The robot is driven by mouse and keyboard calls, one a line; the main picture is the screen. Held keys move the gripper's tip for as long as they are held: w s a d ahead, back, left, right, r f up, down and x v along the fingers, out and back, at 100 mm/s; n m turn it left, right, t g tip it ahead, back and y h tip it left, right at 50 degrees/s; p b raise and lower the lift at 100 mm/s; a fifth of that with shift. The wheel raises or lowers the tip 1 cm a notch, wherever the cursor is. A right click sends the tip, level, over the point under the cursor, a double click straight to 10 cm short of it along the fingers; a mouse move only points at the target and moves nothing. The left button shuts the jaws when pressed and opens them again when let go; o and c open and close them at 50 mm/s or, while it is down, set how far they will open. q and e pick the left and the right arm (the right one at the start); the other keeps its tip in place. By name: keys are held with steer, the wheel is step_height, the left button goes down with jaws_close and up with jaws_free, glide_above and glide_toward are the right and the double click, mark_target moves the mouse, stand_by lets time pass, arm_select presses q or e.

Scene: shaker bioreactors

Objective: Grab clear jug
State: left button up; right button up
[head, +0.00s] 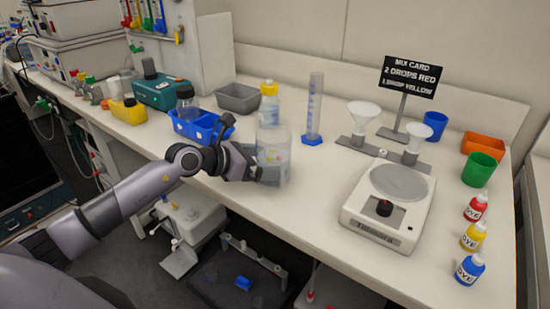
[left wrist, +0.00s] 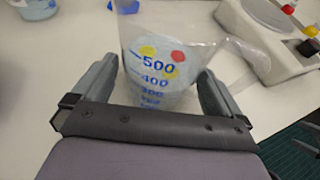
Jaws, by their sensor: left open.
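The clear jug (head: 274,158) stands on the bench near its front edge in the head view. It is see-through, and the left wrist view shows blue volume marks on the jug (left wrist: 160,35) and a spout or handle at its right. My left gripper (head: 262,170) reaches in from the left at the jug's side. In the left wrist view the fingers of my left gripper (left wrist: 160,88) are open, one on each side of the jug. I cannot tell whether they touch it.
A yellow-capped bottle (head: 269,104) stands behind the jug. A white scale (head: 382,222) stands to the right. Dye bottles (head: 471,236) line the right end.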

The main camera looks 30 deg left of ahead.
arm_select(q)
steer(key=shift+x, duration=1.15)
steer(key=shift+r, duration=0.1)
steer(key=c, duration=1.1)
steer(key=shift+o, duration=0.2)
